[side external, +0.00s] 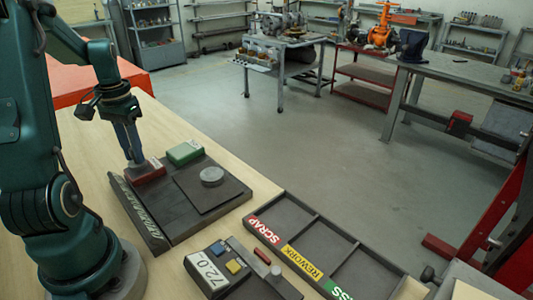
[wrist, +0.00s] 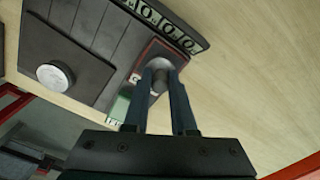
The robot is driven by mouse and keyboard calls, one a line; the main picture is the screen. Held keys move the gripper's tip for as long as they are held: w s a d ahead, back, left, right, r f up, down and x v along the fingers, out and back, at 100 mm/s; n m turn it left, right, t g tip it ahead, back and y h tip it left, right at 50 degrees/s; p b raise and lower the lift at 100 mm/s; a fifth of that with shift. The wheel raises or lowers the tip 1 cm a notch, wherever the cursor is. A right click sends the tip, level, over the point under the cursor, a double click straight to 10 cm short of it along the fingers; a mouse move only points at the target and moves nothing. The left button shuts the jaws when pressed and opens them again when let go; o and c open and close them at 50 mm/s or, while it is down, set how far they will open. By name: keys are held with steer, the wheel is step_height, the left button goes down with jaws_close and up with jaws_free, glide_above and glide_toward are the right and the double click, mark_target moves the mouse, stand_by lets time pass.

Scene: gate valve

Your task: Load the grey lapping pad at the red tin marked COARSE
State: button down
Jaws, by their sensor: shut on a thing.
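My gripper (side external: 136,160) points down at the red tin (side external: 148,175) on the dark board. In the wrist view my gripper (wrist: 160,82) is shut on the grey lapping pad (wrist: 158,84), a small grey cylindrical piece between the fingertips. Its lower end is over or in the open red tin (wrist: 150,45); I cannot tell whether it touches the contents. A paler round patch shows around it. The tin's label is mostly hidden. The green tin (side external: 185,152) stands just beyond the red one; it also shows in the wrist view (wrist: 120,107).
A pale metal disc (side external: 212,174) lies on a dark plate (side external: 190,195) right of the tins. A tray (side external: 335,247) marked SCRAP and REWORK is at the front right. A display box (side external: 210,269) reading 72.0 stands in front. Bare wood (side external: 85,160) lies left of the board.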

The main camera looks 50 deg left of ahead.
steer(key=shift+f, duration=0.6)
stand_by(1.2)
steer(key=shift+r, duration=3.55)
steer(key=shift+d+n, duration=0.15)
steer(key=shift+n, duration=0.25)
steer(key=w+d+r+m, duration=0.2)
steer(key=w+d+m, duration=0.1)
steer(key=d, duration=0.7)
steer(key=w+d+r+m, duration=0.2)
steer(key=w+d, duration=0.3)
steer(key=d, duration=0.5)
steer(key=shift+w+d+m, duration=0.35)
steer(key=shift+w+m, duration=0.05)
steer(key=shift+m, duration=0.4)
